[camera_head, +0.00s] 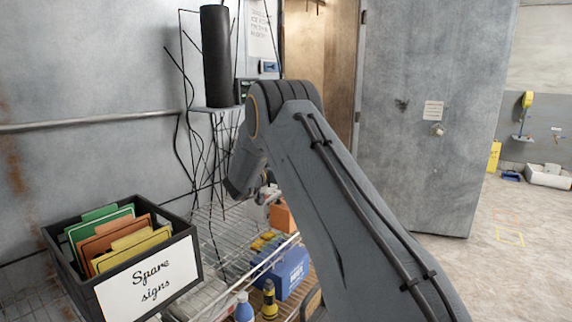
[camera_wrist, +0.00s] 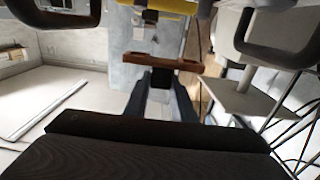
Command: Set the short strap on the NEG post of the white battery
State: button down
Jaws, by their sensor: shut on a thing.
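My gripper (camera_wrist: 161,78) shows in the wrist view with its two dark fingers close together. A short brown bar, which looks like the short strap (camera_wrist: 162,62), lies crosswise at the fingertips, held between them. In the head view the gripper is mostly hidden behind my arm, above the wire shelf, and I cannot make out the strap there. A pale boxy thing (camera_head: 201,298) lies low on the shelf; I cannot tell whether it is the white battery. No NEG post can be made out in either view.
A black crate of spare signs (camera_head: 147,287) stands at the front left. A blue box (camera_head: 284,273), a yellow-and-black bottle (camera_head: 269,300) and an orange box (camera_head: 283,217) sit on the wire shelf. A black cylinder (camera_head: 216,55) stands tall behind. Open floor lies at right.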

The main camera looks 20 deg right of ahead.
jog(key=shift+s+a, duration=0.1)
jog(key=shift+f, duration=0.1)
jog(key=shift+f+b, duration=1.05)
jog(key=shift+f, duration=0.85)
jog(key=shift+f+b, duration=1)
jog(key=shift+f, duration=0.45)
dwell(0.7)
jog(key=c, duration=1.4)
grip_release()
